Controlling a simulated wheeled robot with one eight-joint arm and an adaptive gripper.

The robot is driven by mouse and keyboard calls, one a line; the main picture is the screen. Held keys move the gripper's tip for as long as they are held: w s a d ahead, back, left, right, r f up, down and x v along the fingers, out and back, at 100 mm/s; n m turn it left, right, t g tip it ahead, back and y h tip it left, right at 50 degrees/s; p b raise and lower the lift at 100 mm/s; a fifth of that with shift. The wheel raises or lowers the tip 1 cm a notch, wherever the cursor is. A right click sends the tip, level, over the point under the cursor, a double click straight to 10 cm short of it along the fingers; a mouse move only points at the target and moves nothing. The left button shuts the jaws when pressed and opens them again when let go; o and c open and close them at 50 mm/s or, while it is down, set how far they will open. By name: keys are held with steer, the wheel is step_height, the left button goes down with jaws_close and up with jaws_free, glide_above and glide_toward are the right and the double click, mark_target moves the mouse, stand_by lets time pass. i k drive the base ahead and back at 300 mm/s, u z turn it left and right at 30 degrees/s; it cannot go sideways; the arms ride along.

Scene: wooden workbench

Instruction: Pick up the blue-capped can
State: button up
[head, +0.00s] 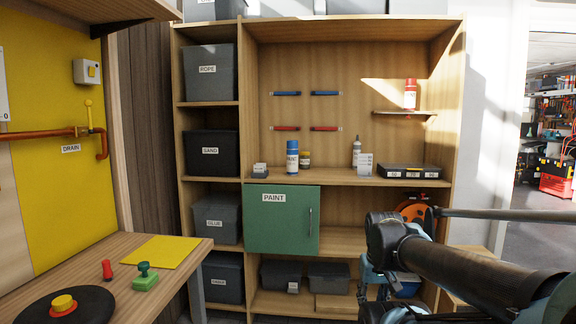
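The blue-capped can (292,157) stands upright on the middle shelf of the wooden shelf unit, above the green PAINT door. It has a blue cap and a pale label with small dark print. Nothing covers it. A small yellow-and-dark jar (305,159) stands close to its right, and a small grey box with pale cards (260,170) is to its left. My arm comes in from the right and bends down at the lower right, well apart from the can. I cannot make out my gripper's fingers in this view.
A white bottle (357,153), a card holder (365,164) and a dark case (408,171) stand further right on that shelf. The green PAINT door (281,220) is below. A red can (410,94) stands on a small upper ledge. A wooden table (60,267) fills the lower left.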

mark_target(293, 155)
steer(key=i, duration=0.9)
steer(key=z, duration=0.05)
